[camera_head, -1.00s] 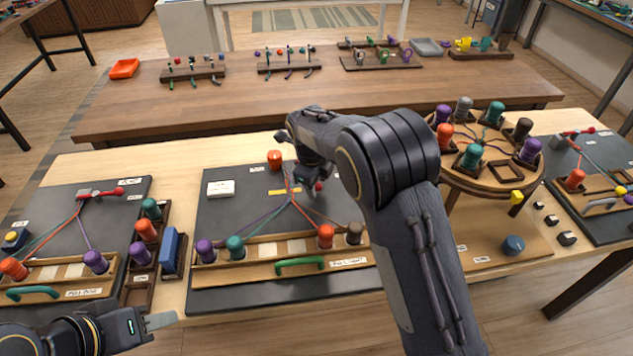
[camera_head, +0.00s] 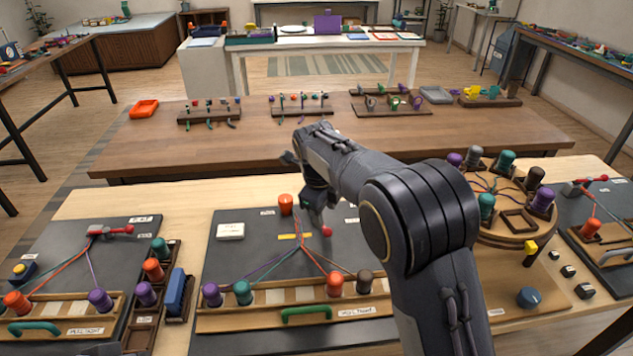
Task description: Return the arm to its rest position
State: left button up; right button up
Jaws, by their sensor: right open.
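My right arm reaches up from the lower right over the middle board (camera_head: 225,262). My right gripper (camera_head: 318,222) points down at the far part of that board, near a red-tipped clamp (camera_head: 326,231). It is open; the arm hides part of it. Colored cords (camera_head: 300,238) spread from near the clamp to purple (camera_head: 212,294), teal (camera_head: 243,292), orange (camera_head: 334,284) and brown (camera_head: 364,281) bobbins in a wooden rack with a green handle (camera_head: 306,313). Another orange bobbin (camera_head: 286,204) stands at the board's far edge. My left gripper is out of view.
A left board (camera_head: 60,245) holds a similar rack and cords. A bobbin holder with a blue block (camera_head: 176,292) stands between the boards. A round wooden stand (camera_head: 490,232) with several bobbins is right of my arm. A brown table (camera_head: 250,150) with small racks lies beyond.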

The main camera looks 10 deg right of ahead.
jog(key=s+d+r+n+y, duration=0.2)
jog(key=s+d+r+n, duration=0.1)
jog(key=s+d+n, duration=0.3)
jog(key=s+d+r+n+y, duration=0.3)
jog(key=s+d+r, duration=0.15)
jog(key=s, duration=0.35)
jog(key=s+d+f+n+t+p, duration=0.1)
jog(key=s+n+t, duration=0.3)
jog(key=s+n, duration=1)
jog(key=s+f, duration=0.1)
jog(key=s, duration=0.5)
jog(key=shift+s+f+n, duration=0.15)
jog(key=shift+f+n, duration=0.05)
jog(key=shift+n, duration=0.2)
